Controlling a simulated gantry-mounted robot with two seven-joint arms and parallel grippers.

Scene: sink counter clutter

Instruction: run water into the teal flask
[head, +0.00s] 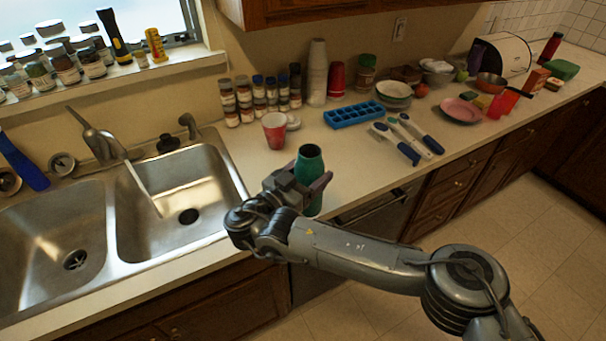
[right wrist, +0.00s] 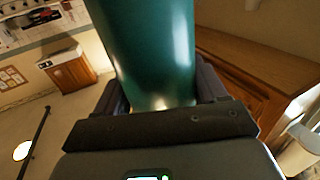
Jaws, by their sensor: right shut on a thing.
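The teal flask (head: 309,165) is upright with its open mouth facing up, in front of the counter edge to the right of the sink. My right gripper (head: 302,186) is shut on the flask, which fills the middle of the right wrist view (right wrist: 155,50) between the fingers. The faucet (head: 102,143) stands behind the double sink (head: 172,216), left of the flask. A pale stream runs from its spout down into the right basin. My left gripper is not in view.
A red cup (head: 274,130) stands on the counter behind the flask. A blue ice tray (head: 353,114), brushes (head: 411,137) and a pink plate (head: 461,110) lie to the right. Several jars (head: 246,98) stand at the back. The counter between sink and red cup is clear.

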